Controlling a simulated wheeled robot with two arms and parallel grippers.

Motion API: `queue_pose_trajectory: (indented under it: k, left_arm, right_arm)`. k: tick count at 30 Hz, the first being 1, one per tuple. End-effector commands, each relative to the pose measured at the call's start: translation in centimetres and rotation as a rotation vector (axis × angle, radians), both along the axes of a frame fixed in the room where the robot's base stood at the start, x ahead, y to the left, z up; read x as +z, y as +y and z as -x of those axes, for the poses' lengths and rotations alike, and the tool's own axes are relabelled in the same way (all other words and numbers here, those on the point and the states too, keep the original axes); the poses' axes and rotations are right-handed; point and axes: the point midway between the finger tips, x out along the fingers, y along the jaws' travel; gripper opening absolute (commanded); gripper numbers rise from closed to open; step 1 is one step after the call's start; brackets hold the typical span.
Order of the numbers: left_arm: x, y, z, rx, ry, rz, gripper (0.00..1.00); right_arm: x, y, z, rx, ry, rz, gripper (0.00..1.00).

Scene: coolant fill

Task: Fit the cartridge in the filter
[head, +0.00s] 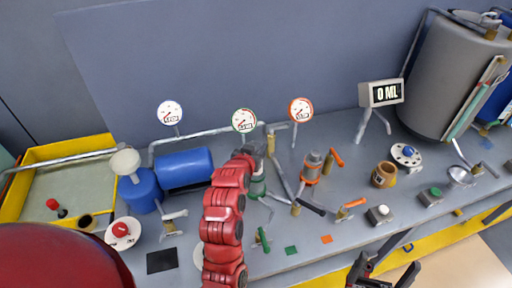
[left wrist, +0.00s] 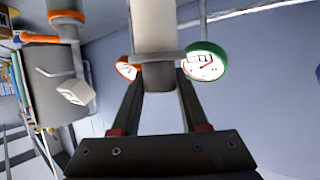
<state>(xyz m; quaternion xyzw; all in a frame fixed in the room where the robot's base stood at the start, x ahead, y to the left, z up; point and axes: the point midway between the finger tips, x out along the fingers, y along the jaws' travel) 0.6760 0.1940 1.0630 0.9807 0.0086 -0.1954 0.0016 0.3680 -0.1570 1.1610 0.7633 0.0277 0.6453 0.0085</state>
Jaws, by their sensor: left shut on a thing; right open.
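My left gripper (head: 258,150) is above the bench, over a green-banded filter housing (head: 258,185) that my red arm partly hides. In the left wrist view the left gripper (left wrist: 156,60) is shut on a pale cylinder (left wrist: 153,25), which looks like the cartridge. Its far end runs out of the top of that view, so I cannot tell whether it touches the housing. An orange-banded filter housing (head: 312,170) stands to the right. My right gripper (head: 380,272) is open and empty near the bench's front edge.
Green-rimmed (head: 243,120) and orange-rimmed (head: 300,109) gauges stand behind. Pipes and orange-handled valves (head: 350,205) crowd the middle. A blue tank (head: 185,170) and yellow-edged tray (head: 60,150) are left. A display reading 0 ML (head: 381,93) and large grey tank (head: 445,75) are right.

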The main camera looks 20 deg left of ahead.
Motion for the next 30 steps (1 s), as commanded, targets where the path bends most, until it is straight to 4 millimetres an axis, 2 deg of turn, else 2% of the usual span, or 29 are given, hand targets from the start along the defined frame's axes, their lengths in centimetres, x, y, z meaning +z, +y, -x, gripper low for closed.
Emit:
queue_pose_trajectory:
  k: [30]
  left_arm:
    - [0.01, 0.03, 0.01, 0.000, -0.001, 0.000, 0.00]
  right_arm:
    - [-0.57, 0.00, 0.00, 0.000, 0.000, 0.000, 1.00]
